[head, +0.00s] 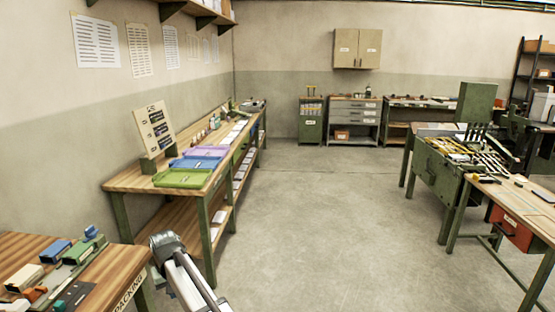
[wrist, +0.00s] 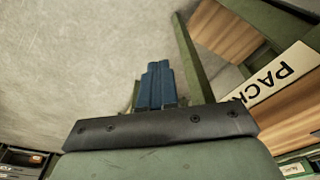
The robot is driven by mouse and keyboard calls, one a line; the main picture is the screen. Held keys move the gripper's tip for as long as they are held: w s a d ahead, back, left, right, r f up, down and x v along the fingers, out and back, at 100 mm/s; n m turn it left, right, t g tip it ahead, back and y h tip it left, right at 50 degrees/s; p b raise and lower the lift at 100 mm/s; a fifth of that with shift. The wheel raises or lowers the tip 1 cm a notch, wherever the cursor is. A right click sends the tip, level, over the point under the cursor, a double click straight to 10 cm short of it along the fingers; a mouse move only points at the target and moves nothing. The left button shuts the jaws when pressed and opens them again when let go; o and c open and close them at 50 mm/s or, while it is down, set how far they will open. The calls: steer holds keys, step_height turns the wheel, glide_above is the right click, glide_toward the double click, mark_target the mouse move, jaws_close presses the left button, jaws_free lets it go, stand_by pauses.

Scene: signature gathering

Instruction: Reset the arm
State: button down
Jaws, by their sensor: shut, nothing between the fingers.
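My gripper shows in the wrist view with its blue fingers (wrist: 157,84) pressed together and nothing between them. Behind the fingers is open concrete floor, so they point at free space. A part of my arm shows at the bottom of the head view, between the near packing bench and the long bench. I cannot make out the fingers in the head view.
The near packing bench (head: 118,262) holds several small blocks at lower left; its lettered edge (wrist: 270,78) is right of my fingers. A long wooden bench (head: 122,181) carries green, blue and purple trays. The floor (head: 320,220) is clear; green workbenches (head: 440,175) stand right.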

steer(key=w+d+f+m, duration=0.1)
steer(key=d+f, duration=0.3)
steer(key=d, duration=0.6)
steer(key=w+d+f+m, duration=0.15)
steer(key=d+f, duration=0.35)
steer(key=d, duration=0.5)
steer(key=d+f+m, duration=0.1)
steer(key=d+f, duration=0.3)
steer(key=d, duration=0.6)
steer(key=s+d+f+m, duration=0.1)
steer(key=s+d+f, duration=0.25)
steer(key=d, duration=0.45)
steer(key=s+d+f+m+g, duration=0.15)
steer(key=s+d, duration=0.25)
steer(key=d, duration=0.5)
steer(key=s+d+f+m, duration=0.2)
steer(key=s+d+f, duration=0.2)
steer(key=d, duration=0.4)
steer(key=s+f+g, duration=0.3)
steer(key=s+f, duration=0.7)
steer(key=s, duration=0.5)
steer(key=s+f+g, duration=0.3)
steer(key=s+f, duration=0.7)
steer(key=s, duration=0.5)
steer(key=shift+h, duration=0.4)
steer(key=shift+g, duration=0.25)
